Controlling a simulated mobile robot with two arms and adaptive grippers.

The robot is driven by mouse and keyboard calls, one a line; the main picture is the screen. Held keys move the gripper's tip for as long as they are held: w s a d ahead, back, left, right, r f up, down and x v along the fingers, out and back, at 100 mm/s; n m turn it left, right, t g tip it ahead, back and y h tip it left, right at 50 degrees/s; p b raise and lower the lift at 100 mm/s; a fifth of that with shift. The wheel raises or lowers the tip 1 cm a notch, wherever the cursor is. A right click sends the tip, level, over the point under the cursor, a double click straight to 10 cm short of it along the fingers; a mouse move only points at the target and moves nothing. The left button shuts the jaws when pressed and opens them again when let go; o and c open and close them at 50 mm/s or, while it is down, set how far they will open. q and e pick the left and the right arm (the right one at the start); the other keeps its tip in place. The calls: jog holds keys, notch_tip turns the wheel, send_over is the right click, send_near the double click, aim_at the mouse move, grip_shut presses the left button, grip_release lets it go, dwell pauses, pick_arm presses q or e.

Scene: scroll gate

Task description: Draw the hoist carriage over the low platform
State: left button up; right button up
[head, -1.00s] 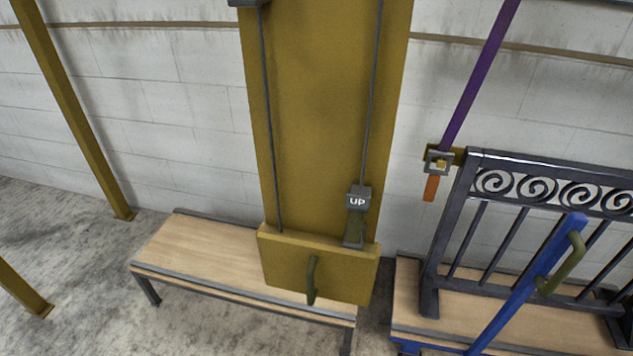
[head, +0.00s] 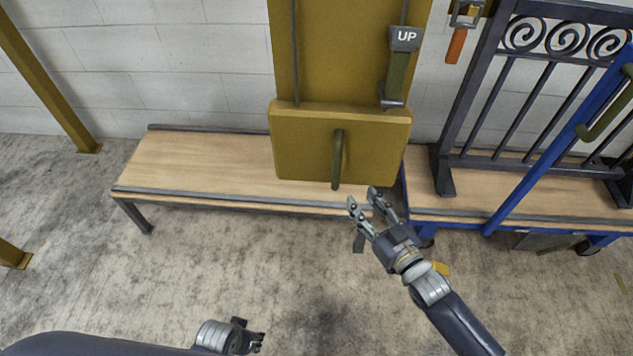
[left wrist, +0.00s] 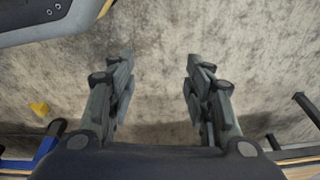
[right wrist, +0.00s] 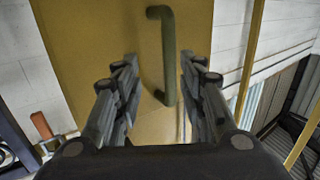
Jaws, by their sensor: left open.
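The hoist carriage, a yellow box (head: 295,150) with a green upright handle (head: 337,160), hangs on a yellow column (head: 350,50). It is in front of the right end of a low wood-topped platform (head: 200,165). My right gripper (head: 363,198) is open and empty, just below and right of the handle. In the right wrist view the handle (right wrist: 168,55) shows ahead between its spread fingers (right wrist: 157,75), apart from them. My left gripper (head: 258,342) is low in the head view, away from the carriage. In the left wrist view its fingers (left wrist: 160,75) are open over bare floor.
A lever marked UP (head: 405,38) is above the carriage's right side. At right, a dark scroll gate (head: 530,80) stands on a blue-framed wheeled platform (head: 470,217), with a blue bar (head: 550,150) across it. A yellow post (head: 45,80) is at left. The front floor is clear.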

aim_at(339, 173)
jog(key=shift+y, duration=0.4)
jog(key=x, duration=0.3)
jog(key=r+b+x, duration=0.1)
jog(key=x, duration=0.2)
jog(key=a+r+x, duration=0.1)
jog(key=x, duration=0.3)
jog(key=shift+s+b, duration=0.3)
jog(key=shift+b, duration=0.1)
pick_arm(q)
notch_tip(339, 173, up, 7)
jog(key=w, duration=0.2)
pick_arm(e)
jog(key=shift+w+a, duration=0.4)
jog(key=shift+w, duration=0.15)
pick_arm(q)
jog(key=shift+f, duration=0.1)
pick_arm(e)
jog(key=shift+c, duration=0.6)
grip_shut()
